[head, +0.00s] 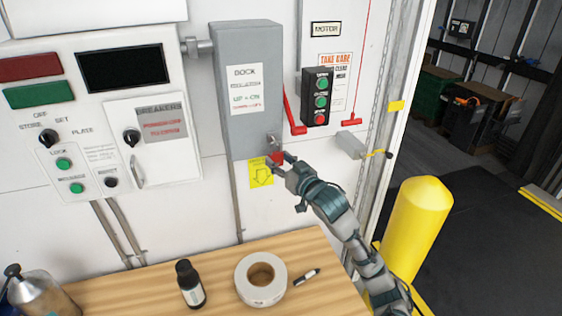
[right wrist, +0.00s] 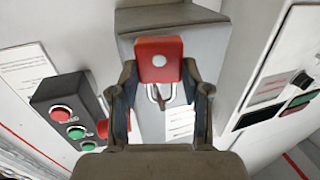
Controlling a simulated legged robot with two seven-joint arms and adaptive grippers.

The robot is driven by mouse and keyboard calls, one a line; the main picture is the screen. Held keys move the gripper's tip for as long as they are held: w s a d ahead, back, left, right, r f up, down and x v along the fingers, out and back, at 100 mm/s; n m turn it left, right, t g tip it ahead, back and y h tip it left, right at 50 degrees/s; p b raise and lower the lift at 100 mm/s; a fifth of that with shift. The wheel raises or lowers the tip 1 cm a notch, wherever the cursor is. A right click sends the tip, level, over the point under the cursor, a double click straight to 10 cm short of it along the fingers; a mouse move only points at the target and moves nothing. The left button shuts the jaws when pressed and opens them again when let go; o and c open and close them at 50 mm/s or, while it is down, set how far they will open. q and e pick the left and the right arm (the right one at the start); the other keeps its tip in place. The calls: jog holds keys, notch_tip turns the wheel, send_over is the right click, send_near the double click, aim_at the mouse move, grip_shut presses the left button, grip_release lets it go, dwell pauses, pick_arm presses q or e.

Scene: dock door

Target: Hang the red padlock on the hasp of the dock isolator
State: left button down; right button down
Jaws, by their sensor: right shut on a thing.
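The dock isolator (head: 232,128) is a tall grey box on the white wall, with a printed label. Its small metal hasp (head: 271,140) is low on the front, at the right. My right gripper (head: 279,162) is just below the hasp, shut on the red padlock (head: 276,157). In the right wrist view, the padlock (right wrist: 159,60) sits between the fingertips with its silver shackle (right wrist: 160,94) lying against the box front. I cannot tell whether the shackle passes through the hasp. My left gripper is not in view.
A red lever (head: 293,118) is right of the isolator, beside a black push-button box (head: 318,98). A control panel (head: 95,120) is at left. A yellow bollard (head: 416,222) is at right.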

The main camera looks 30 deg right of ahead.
jog(key=c, duration=0.5)
grip_release()
jog(key=shift+o, duration=0.2)
jog(key=shift+d, duration=0.2)
jog(key=shift+d+f, duration=0.1)
